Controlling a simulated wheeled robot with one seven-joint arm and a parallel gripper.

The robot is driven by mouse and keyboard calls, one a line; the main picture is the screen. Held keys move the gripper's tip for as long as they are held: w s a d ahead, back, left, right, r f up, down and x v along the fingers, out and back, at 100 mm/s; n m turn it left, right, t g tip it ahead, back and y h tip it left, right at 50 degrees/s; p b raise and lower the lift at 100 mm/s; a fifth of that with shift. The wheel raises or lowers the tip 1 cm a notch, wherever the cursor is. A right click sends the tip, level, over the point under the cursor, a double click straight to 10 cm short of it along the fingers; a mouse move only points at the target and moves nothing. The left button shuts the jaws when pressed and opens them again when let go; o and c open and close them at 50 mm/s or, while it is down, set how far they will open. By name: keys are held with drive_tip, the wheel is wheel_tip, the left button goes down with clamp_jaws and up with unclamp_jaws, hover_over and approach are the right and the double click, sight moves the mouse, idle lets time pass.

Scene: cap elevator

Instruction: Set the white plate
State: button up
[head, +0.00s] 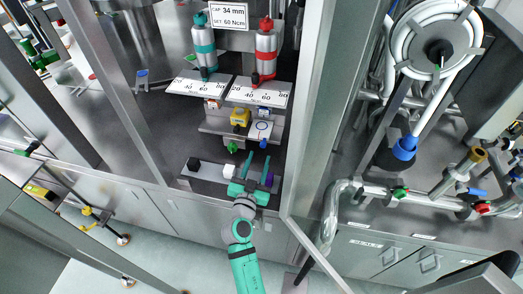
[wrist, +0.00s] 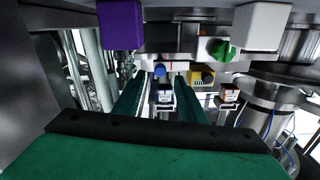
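Two white scale plates stand side by side at the back of the bay in the head view, the left plate (head: 186,84) under a teal cylinder (head: 203,45) and the right plate (head: 276,97) under a red cylinder (head: 266,52). Both carry printed numbers; exact pointer readings are too small to tell. A sign (head: 229,16) above reads 34 mm and 60 Ncm. My teal gripper (head: 256,164) is at the front rail, below and apart from the plates. In the wrist view its two fingers (wrist: 160,78) are spread with a gap between them, and nothing is held.
A white block (head: 229,170) and a purple block flank my gripper; they show in the wrist view as white (wrist: 262,25) and purple (wrist: 120,25). A black block (head: 194,164) sits further left. A metal frame post (head: 312,110) stands right.

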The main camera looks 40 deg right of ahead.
sight(262, 147)
drive_tip(key=shift+x, duration=2.55)
drive_tip(key=shift+c, duration=0.6)
